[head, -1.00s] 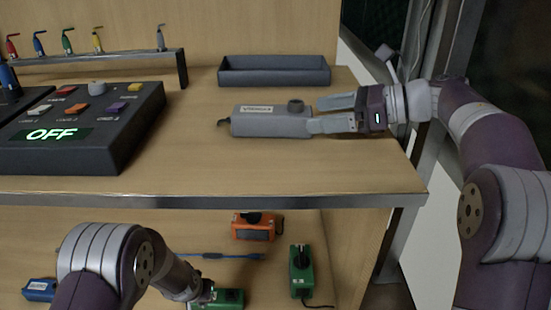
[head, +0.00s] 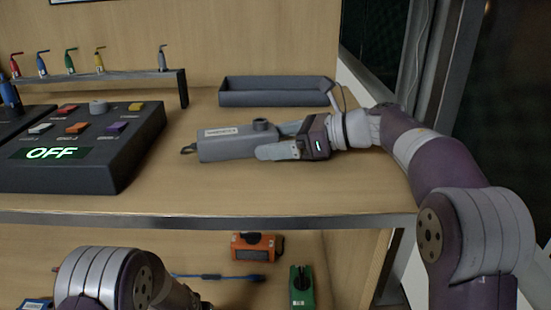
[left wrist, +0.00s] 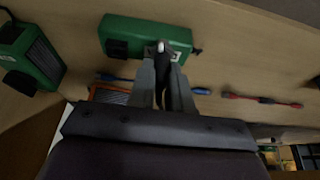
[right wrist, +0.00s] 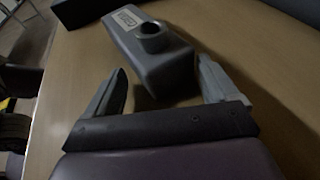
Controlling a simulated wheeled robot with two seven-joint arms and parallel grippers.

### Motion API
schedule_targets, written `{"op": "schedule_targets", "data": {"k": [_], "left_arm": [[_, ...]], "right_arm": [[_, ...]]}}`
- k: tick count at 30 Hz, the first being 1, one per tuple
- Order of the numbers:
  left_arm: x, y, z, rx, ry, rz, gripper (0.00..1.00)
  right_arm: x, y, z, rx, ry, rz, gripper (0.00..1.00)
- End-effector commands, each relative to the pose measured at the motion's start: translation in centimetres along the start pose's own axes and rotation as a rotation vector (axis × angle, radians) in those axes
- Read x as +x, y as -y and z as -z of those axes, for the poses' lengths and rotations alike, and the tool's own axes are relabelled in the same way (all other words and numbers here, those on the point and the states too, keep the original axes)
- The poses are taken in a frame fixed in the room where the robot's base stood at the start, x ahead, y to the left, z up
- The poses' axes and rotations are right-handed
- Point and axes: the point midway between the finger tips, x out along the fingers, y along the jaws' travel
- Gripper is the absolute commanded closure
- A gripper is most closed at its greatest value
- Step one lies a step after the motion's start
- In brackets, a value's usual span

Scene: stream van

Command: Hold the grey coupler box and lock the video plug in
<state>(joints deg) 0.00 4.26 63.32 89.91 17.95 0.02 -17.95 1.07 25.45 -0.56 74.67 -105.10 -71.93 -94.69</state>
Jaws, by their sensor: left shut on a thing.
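The grey coupler box (head: 228,145) lies on the upper shelf, with a round dark port (head: 260,124) on top and a short cord at its left end. It also shows in the right wrist view (right wrist: 158,62). My right gripper (head: 272,141) is at the box's right end, fingers spread on either side, with a visible gap beside the left finger in the right wrist view (right wrist: 160,78). My left gripper (left wrist: 161,52) is shut on a small dark piece with a bright tip, by a green box (left wrist: 125,33). I cannot tell whether that piece is the video plug.
A dark tray (head: 275,95) is behind the coupler box. A console (head: 75,165) reading OFF stands left, below a rack of coloured plugs (head: 110,77). An orange box (head: 256,246), a green box (head: 302,288) and a blue cable (head: 225,277) lie lower down.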

Motion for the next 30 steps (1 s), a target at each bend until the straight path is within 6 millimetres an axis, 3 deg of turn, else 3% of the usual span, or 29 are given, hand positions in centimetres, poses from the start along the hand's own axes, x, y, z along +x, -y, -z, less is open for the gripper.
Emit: {"op": "schedule_targets", "data": {"k": [1,3,10,11,13,22,30], "left_arm": [[0.0,0.0,0.0,0.0,0.0,0.0,1.0],[0.0,0.0,0.0,0.0,0.0,0.0,1.0],[0.0,0.0,0.0,0.0,0.0,0.0,1.0],[0.0,0.0,0.0,0.0,0.0,0.0,1.0],[0.0,0.0,0.0,0.0,0.0,0.0,1.0],[0.0,0.0,0.0,0.0,0.0,0.0,1.0],[0.0,0.0,0.0,0.0,0.0,0.0,1.0]], "right_arm": [[0.0,0.0,0.0,0.0,0.0,0.0,0.26],[0.0,0.0,0.0,0.0,0.0,0.0,0.42],[0.0,0.0,0.0,0.0,0.0,0.0,0.47],[0.0,0.0,0.0,0.0,0.0,0.0,0.23],[0.0,0.0,0.0,0.0,0.0,0.0,0.01],[-0.7,0.1,0.0,0.0,0.001,0.002,0.0],[-7.2,0.1,0.0,-0.001,0.0,0.007,0.0]]}}
